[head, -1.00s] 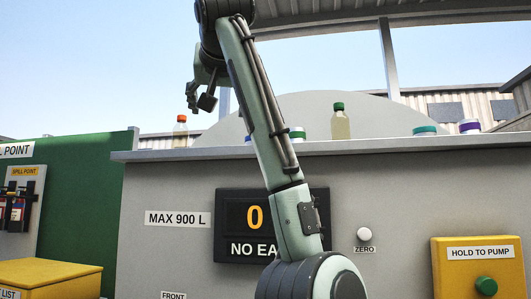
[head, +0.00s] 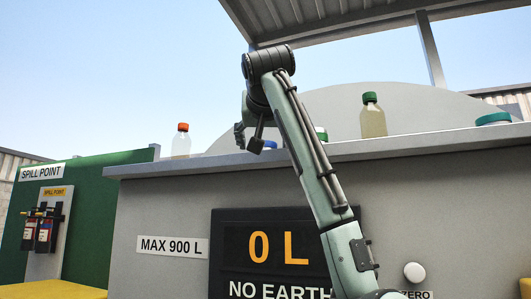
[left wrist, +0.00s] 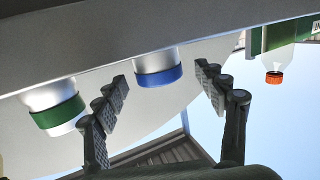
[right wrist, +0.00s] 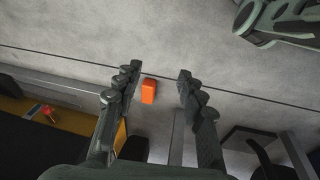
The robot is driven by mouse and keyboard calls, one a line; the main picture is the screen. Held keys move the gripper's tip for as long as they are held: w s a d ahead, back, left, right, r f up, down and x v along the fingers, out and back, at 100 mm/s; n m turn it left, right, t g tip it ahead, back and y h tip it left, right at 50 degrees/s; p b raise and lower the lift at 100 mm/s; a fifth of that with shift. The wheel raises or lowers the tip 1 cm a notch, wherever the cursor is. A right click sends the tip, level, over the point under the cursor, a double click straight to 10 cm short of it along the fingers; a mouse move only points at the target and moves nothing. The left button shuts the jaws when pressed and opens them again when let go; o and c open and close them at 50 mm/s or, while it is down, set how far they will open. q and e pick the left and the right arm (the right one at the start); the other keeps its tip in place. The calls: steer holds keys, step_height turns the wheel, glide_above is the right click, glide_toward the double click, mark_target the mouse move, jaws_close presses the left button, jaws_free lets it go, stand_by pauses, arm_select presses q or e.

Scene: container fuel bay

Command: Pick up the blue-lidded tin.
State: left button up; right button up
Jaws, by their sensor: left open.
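The blue-lidded tin (head: 270,145) stands on the grey ledge, partly hidden behind my left arm in the head view. In the left wrist view the tin (left wrist: 158,70) appears inverted, its silver body against the ledge and its blue lid between the fingertips. My left gripper (head: 248,140) is beside the tin in the head view. Its fingers (left wrist: 162,82) are spread, with visible gaps to the lid on both sides; contact is not visible. My right gripper (right wrist: 156,76) is open and empty over grey floor, away from the ledge.
An orange-capped bottle (head: 181,142), a green-capped bottle (head: 373,118) and a teal-lidded container (head: 493,118) are along the ledge (head: 430,143). An orange block (right wrist: 149,91) lies on the floor below my right gripper.

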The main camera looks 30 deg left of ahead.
mark_target(265, 147)
arm_select(q)
steer(key=x, duration=0.3)
steer(key=shift+w+f, duration=0.15)
arm_select(e)
steer(key=shift+s+d+f, duration=0.1)
steer(key=shift+s+f, duration=0.25)
steer(key=shift+f, duration=0.25)
steer(key=shift+s+d+f, duration=0.1)
steer(key=shift+s+f, duration=0.25)
steer(key=shift+f, duration=0.2)
arm_select(q)
steer(key=shift+c, duration=0.2)
steer(key=c, duration=1.2)
steer(key=shift+c, duration=0.4)
